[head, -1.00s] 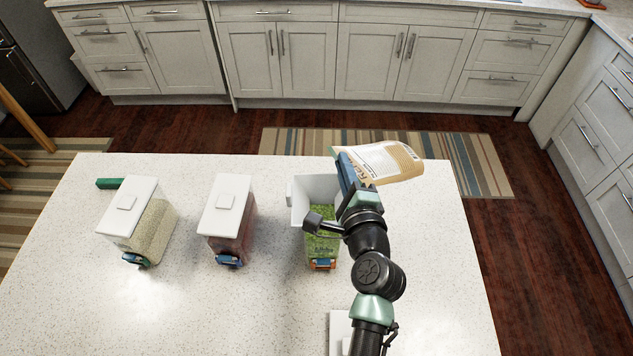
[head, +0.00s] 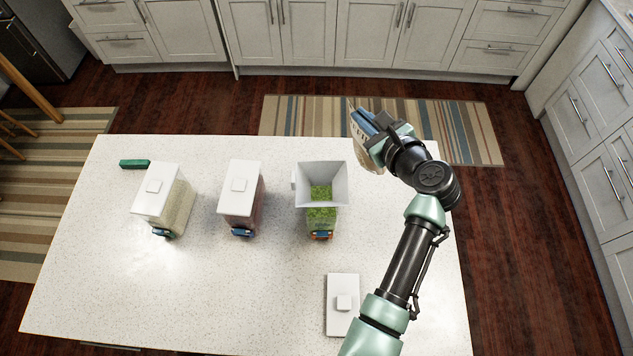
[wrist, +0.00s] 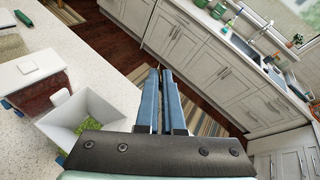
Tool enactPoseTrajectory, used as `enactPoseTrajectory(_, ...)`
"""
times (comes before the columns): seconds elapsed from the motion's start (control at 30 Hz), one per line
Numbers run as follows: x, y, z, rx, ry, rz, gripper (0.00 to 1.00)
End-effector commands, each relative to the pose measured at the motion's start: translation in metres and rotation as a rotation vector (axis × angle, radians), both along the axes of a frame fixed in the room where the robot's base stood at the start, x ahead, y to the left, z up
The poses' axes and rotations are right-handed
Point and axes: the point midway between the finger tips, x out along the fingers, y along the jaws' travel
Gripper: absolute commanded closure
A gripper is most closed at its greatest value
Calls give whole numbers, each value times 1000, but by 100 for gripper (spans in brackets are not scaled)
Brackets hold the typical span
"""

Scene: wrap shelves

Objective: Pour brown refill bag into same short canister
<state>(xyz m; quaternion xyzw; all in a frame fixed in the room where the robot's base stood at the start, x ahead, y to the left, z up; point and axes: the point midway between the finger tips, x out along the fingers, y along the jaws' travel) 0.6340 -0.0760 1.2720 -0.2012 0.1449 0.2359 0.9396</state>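The brown refill bag (head: 361,149) shows nearly edge-on beside my fingers in the head view, just right of the open canister. My gripper (head: 366,122) is closed on it; the bag is mostly hidden behind the fingers and cannot be made out in the wrist view, where my blue fingers (wrist: 160,80) show close together. The short canister (head: 320,222) stands upright with green contents and a wide white funnel (head: 338,192) on top. Green pieces lie in the funnel's bottom. The funnel also shows in the wrist view (wrist: 110,108), left of my fingers.
Two lidded canisters stand to the left, one with reddish contents (head: 240,205) and one with pale contents (head: 173,212). A loose white lid (head: 340,318) lies near the front. A small green object (head: 134,164) lies at the back left. The counter (head: 130,290) is clear at front left.

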Motion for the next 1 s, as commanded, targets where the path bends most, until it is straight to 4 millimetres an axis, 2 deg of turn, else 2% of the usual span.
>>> enactPoseTrajectory(0.23,0,1,3,-2,-2,1,100)
enactPoseTrajectory(0.53,0,1,29,-4,-5,0,100)
enactPoseTrajectory(1.0,0,1,29,-3,-3,0,100)
